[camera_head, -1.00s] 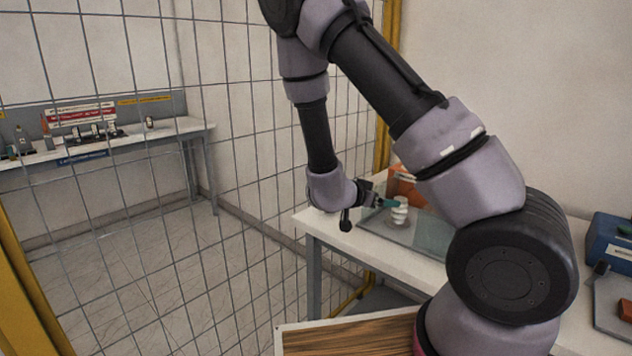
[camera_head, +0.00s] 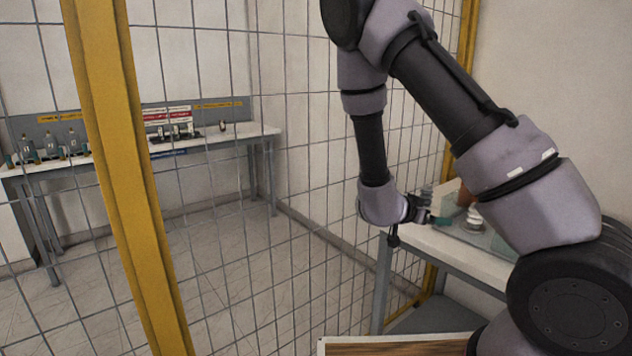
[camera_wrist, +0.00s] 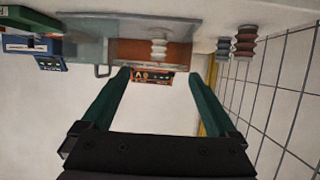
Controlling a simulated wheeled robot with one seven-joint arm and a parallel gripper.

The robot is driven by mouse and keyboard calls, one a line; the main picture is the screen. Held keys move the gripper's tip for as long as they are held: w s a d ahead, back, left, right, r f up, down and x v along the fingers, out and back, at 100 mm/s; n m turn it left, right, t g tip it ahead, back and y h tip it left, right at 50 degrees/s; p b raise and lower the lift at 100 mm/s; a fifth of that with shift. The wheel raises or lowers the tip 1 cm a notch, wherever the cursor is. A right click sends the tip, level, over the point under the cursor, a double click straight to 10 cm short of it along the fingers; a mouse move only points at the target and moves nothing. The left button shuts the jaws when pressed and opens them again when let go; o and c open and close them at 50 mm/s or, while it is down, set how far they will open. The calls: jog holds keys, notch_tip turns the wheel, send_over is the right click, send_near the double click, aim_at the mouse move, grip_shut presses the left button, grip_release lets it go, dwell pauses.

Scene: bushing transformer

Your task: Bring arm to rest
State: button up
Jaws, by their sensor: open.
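My gripper (camera_head: 430,217) is at the end of my bent arm, by the near left part of the white bench in the head view. In the wrist view its two green fingers are spread apart, with nothing between the fingertips (camera_wrist: 160,76). A white ribbed bushing (camera_head: 473,218) stands on the bench to the right of the gripper. It also shows in the wrist view (camera_wrist: 159,48), beyond the fingertips and apart from them. My forearm and the bench clutter hide part of the bench.
A wire mesh fence (camera_head: 300,150) with a yellow post (camera_head: 125,190) stands left of my arm. Another bench (camera_head: 210,141) with several devices is behind it. In the wrist view, grey (camera_wrist: 223,45) and red-brown (camera_wrist: 245,40) ribbed pieces stand near the fence, and a blue device (camera_wrist: 25,43) is at far left.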

jog(key=w+a+r+y, duration=0.3)
jog(key=a+r+y, duration=0.5)
jog(key=r+y, duration=0.1)
jog(key=s+a+r+n+t+y, duration=0.1)
jog(key=s+a+r+n+y, duration=0.2)
jog(key=r, duration=0.7)
jog(key=s+d+r+n, duration=0.1)
jog(key=s+r, duration=0.2)
jog(key=s, duration=0.4)
jog(key=s+d+r+n+g, duration=0.1)
jog(key=s+d+r, duration=0.1)
jog(key=s, duration=0.5)
jog(key=s+d+r+n+y, duration=0.1)
jog(key=s+d+r+n, duration=0.1)
jog(key=s+r, duration=0.3)
jog(key=shift+s+g, duration=0.3)
jog(key=shift+s, duration=0.65)
jog(key=shift+a, duration=0.1)
